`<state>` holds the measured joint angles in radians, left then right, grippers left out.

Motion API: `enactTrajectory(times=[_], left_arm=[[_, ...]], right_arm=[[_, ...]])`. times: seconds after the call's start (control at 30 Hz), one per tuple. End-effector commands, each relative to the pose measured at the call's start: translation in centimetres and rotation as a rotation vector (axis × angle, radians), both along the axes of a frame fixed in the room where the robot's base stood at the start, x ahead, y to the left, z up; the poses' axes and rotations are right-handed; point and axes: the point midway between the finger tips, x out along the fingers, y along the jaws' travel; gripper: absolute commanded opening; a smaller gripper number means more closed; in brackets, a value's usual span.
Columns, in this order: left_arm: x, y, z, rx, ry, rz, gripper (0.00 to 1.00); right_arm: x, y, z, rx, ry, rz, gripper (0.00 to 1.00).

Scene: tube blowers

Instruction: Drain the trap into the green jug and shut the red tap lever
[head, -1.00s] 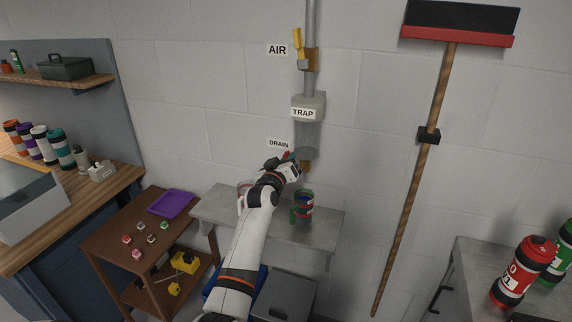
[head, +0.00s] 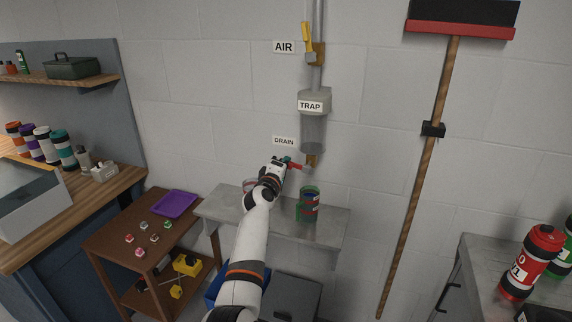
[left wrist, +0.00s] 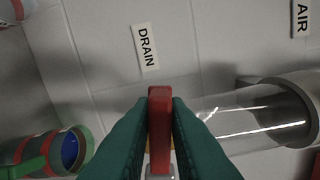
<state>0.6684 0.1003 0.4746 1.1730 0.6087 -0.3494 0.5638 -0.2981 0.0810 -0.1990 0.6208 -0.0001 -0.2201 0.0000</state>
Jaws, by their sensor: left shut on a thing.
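The trap (head: 315,101) is on the wall, with its clear bowl (head: 312,133) below; the bowl also shows in the left wrist view (left wrist: 255,118). The brass drain tap (head: 311,160) is under it. The red tap lever (head: 295,165) points left from the tap in the head view. My left gripper (head: 287,164) is shut on the lever, which stands between its dark green fingers in the left wrist view (left wrist: 160,120). The green jug (head: 309,203) stands upright below the tap; it also shows in the left wrist view (left wrist: 84,145). My right gripper is out of view.
The jug stands on a grey wall shelf (head: 325,232). Another clear vessel (head: 250,185) is partly hidden behind my left arm. The yellow AIR lever (head: 306,38) is above the trap. A broom (head: 424,170) hangs to the right.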

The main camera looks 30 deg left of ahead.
Motion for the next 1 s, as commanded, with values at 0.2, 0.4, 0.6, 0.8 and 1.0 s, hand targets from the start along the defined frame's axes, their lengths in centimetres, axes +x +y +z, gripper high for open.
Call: enactTrajectory(times=[0.2, 0.4, 0.6, 0.8, 1.0], left_arm=[[0.0, 0.1, -0.9, -0.125, -0.03, 0.001, 0.0], [0.0, 0.1, -1.3, -0.19, -0.046, 0.0, 0.0], [0.0, 0.1, -1.5, -0.217, -0.051, 0.0, 0.0], [0.0, 0.1, -1.5, -0.221, -0.052, 0.0, 0.0], [0.0, 0.1, -1.6, -0.221, -0.051, 0.0, 0.17]], right_arm=[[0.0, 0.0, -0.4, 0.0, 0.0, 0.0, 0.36], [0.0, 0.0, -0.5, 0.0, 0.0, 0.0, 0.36], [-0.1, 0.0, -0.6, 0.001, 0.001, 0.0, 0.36], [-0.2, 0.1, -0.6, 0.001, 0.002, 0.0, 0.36], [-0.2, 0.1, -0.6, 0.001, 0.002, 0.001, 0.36]])
